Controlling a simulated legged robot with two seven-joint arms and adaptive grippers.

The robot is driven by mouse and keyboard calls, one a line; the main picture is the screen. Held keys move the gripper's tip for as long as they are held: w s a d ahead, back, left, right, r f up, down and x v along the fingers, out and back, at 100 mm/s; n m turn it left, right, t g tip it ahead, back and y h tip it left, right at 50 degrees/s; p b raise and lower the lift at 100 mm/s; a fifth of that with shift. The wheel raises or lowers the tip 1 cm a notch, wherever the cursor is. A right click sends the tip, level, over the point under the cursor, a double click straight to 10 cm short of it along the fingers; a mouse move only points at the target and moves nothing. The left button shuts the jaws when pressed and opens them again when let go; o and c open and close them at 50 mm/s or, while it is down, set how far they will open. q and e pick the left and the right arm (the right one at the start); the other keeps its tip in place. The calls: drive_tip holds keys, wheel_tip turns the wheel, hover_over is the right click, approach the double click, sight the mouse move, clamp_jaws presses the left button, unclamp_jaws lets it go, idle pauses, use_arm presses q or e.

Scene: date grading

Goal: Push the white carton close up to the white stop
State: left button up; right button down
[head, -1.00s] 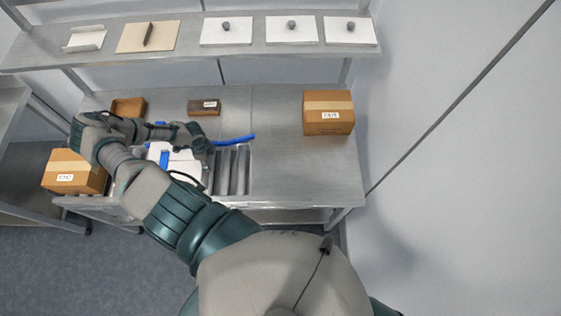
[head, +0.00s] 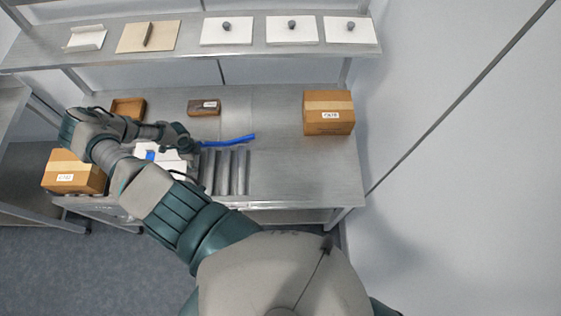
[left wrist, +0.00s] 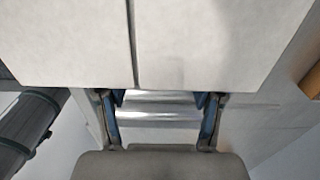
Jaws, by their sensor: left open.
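The white carton (head: 172,161) is at the left end of the rollers in the head view, partly hidden by my left arm. A blue patch shows by its left part. In the left wrist view, a large pale surface with a dark seam, seemingly the carton (left wrist: 70,45), fills the top. My left gripper (head: 190,147) is at the carton's right, far side; its two fingers (left wrist: 160,106) are apart with nothing between them, close to that surface. Contact cannot be told. I cannot pick out the white stop; my arm covers the area left of the carton. My right gripper is out of view.
Bare metal rollers (head: 232,172) lie right of the carton, with a blue bar (head: 230,140) behind them. A brown carton (head: 329,112) stands right, another (head: 75,171) left. A brown tray (head: 128,108) and a dark labelled block (head: 204,107) lie behind. The table's right-middle is clear.

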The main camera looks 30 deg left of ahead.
sight(173, 157)
use_arm(q)
drive_tip(key=shift+s+a, duration=0.9)
drive_tip(key=shift+a, duration=0.5)
drive_tip(key=shift+s+a, duration=0.95)
drive_tip(key=shift+a, duration=0.4)
drive_tip(key=shift+s+a, duration=0.9)
drive_tip(key=shift+a, duration=0.5)
drive_tip(key=shift+w+d, duration=0.6)
drive_tip(key=shift+d, duration=0.25)
drive_tip(key=shift+r, duration=5.05)
